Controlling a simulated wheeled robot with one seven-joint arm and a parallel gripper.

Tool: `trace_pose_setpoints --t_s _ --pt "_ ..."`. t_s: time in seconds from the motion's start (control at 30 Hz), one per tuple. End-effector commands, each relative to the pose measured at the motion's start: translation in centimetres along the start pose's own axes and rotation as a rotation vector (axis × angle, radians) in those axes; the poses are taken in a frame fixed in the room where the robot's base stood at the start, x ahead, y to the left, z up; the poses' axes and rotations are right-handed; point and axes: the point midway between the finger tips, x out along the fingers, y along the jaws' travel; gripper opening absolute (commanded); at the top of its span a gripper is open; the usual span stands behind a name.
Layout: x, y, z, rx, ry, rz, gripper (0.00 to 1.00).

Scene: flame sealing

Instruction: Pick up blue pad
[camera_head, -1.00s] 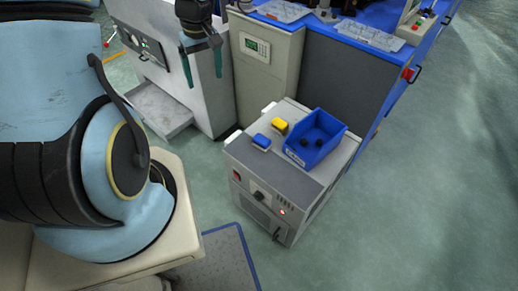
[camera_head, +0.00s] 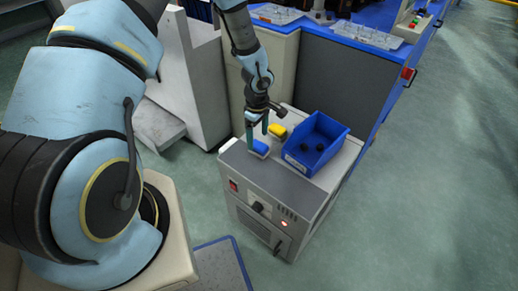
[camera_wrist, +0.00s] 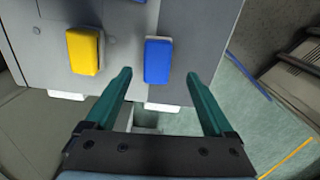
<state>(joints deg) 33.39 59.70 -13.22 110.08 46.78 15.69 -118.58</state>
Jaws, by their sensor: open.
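The blue pad (camera_head: 260,148) lies on top of the grey cabinet (camera_head: 285,180), near its left edge. In the wrist view the blue pad (camera_wrist: 158,61) lies ahead of the fingertips, between the lines of the two fingers. My gripper (camera_head: 258,133) is open and empty, with its teal fingers pointing down right at the pad in the head view. The fingers also show in the wrist view (camera_wrist: 160,76), spread to either side of the pad. Whether they touch it cannot be told.
A yellow pad (camera_head: 278,132) lies close beside the blue one, and also shows in the wrist view (camera_wrist: 85,52). A blue bin (camera_head: 318,150) with dark round items stands to the right on the same cabinet. The cabinet's front top strip is clear.

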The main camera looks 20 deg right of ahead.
Motion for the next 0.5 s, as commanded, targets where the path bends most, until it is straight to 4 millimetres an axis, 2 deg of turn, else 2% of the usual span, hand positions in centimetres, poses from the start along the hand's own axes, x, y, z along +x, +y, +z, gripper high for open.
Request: trace_pose_setpoints --t_s 0.5 --pt "5.1 0.5 0.2 0.000 0.000 0.000 0.88"
